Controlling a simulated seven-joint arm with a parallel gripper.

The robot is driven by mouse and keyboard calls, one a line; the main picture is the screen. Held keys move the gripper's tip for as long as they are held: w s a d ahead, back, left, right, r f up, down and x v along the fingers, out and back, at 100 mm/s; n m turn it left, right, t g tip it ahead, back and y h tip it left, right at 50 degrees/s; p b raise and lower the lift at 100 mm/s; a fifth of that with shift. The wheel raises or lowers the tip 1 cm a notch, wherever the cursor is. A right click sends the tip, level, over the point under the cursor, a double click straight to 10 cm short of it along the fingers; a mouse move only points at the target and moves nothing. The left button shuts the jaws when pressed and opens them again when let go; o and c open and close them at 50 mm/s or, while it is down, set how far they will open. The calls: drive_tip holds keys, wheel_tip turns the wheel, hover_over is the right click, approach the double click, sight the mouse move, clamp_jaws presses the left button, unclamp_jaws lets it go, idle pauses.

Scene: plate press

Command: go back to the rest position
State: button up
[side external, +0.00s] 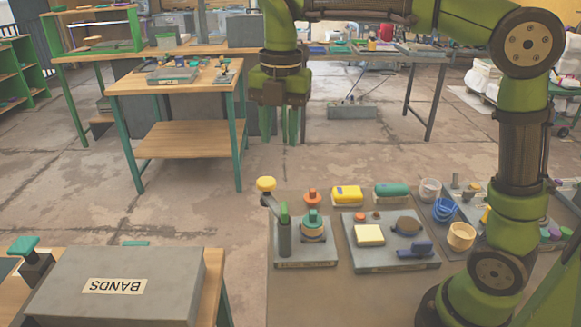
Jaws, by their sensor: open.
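My gripper (285,125) hangs from the green arm near the top middle of the side external view. Its green fingers point down, and it is open with nothing between them. It is well above the work table (330,300), clear of everything on it. Below it on the table, a grey plate (305,257) carries a lever with a yellow knob (266,184), a green upright and a round piece with a teal top (312,222).
A second grey plate (375,265) holds a pale yellow block (369,235) and dark parts. Behind are a yellow item (347,195), a green item (391,191) and cups. A wooden side table (175,85) stands behind left.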

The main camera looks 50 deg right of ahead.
drive_tip(key=s+d+f+m+t+y, duration=0.1)
drive_tip(key=s+m, duration=0.6)
drive_tip(key=m, duration=0.7)
drive_tip(key=s+d+f+m+t+y, duration=0.1)
drive_tip(key=s+d+f+m+t, duration=0.3)
drive_tip(key=s+m, duration=0.4)
drive_tip(key=f+m+t, duration=0.1)
drive_tip(key=m, duration=0.5)
drive_tip(key=shift+d+t, duration=0.2)
drive_tip(key=shift+t, duration=0.2)
